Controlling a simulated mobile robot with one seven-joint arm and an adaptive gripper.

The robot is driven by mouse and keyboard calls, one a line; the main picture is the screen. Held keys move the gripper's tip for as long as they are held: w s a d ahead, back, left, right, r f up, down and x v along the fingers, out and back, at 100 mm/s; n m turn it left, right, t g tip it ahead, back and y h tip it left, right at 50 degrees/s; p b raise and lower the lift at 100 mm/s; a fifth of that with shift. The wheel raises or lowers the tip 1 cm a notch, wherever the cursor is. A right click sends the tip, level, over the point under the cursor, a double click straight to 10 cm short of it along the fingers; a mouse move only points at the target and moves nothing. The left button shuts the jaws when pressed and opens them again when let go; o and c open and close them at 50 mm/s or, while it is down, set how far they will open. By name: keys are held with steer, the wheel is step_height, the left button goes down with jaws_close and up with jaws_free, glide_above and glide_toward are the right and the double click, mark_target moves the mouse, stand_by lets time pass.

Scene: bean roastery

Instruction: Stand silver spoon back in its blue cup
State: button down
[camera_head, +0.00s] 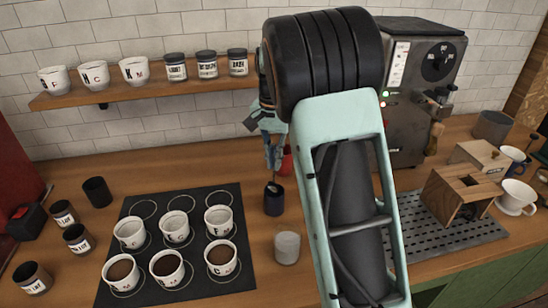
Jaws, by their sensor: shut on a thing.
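My gripper (273,163) points down just above a small dark blue cup (273,203), in the middle of the counter. Its fingers are close together, and it is shut on what I take to be the silver spoon. The spoon is too small and too covered by the fingers to make out clearly. A small bit shows at the cup's mouth; I cannot tell whether it is the spoon's end inside the cup or above it. The cup stands upright, and its mouth is directly below the fingertips. My arm comes in from the right and covers the counter beside it.
A pale grey cup (287,248) stands in front of the blue cup. A black mat (236,286) with several white cups lies to the left. A red thing (285,161) is just behind my fingers. An espresso machine (410,95) and a wooden box (458,196) stand right.

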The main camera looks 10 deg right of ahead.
mark_target(274, 181)
steer(key=shift+f+b, duration=1.1)
steer(key=shift+f, duration=1.1)
steer(key=c, duration=2)
jaws_free()
steer(key=shift+c, duration=0.2)
steer(key=shift+r, duration=0.1)
step_height(274, 181, up, 12)
steer(key=shift+s+a, duration=0.15)
steer(key=shift+s, duration=0.15)
